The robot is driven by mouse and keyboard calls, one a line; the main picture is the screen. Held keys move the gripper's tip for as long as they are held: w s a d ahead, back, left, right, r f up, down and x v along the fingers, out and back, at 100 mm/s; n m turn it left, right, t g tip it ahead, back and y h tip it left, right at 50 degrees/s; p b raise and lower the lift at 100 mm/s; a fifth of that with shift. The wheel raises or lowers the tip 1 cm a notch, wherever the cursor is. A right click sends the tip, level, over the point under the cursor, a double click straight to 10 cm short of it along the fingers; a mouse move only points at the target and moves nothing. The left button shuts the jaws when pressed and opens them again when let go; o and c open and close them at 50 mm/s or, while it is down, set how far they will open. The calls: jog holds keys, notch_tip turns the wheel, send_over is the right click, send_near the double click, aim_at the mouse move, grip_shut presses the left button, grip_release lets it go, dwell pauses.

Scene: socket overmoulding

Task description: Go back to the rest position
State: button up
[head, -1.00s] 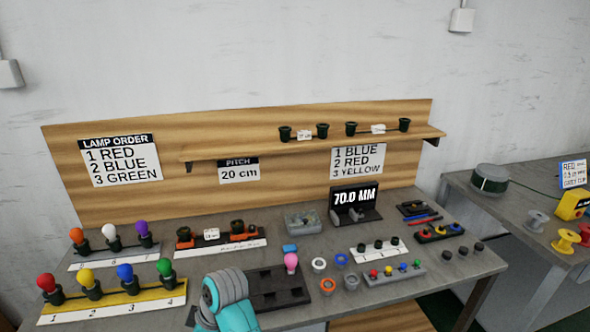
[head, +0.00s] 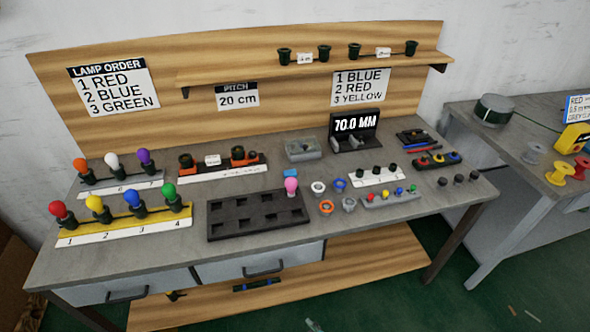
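My gripper and arm are out of view in the head view. The workbench (head: 330,225) stands in full view with nothing of mine over it. On it lies a dark tray (head: 228,232) with several recesses, and a pink bulb (head: 291,186) stands at its back right corner. A yellow lamp board (head: 88,230) on the left holds red, yellow, blue and green bulbs. Behind it a grey board (head: 95,189) holds orange, white and purple bulbs.
A wall shelf (head: 215,77) above the bench carries several black sockets. Small rings, sockets and racks lie on the bench's right half. A second table (head: 520,150) with spools stands at the right. Two drawers (head: 262,262) sit under the bench front. Green floor (head: 420,295) shows below.

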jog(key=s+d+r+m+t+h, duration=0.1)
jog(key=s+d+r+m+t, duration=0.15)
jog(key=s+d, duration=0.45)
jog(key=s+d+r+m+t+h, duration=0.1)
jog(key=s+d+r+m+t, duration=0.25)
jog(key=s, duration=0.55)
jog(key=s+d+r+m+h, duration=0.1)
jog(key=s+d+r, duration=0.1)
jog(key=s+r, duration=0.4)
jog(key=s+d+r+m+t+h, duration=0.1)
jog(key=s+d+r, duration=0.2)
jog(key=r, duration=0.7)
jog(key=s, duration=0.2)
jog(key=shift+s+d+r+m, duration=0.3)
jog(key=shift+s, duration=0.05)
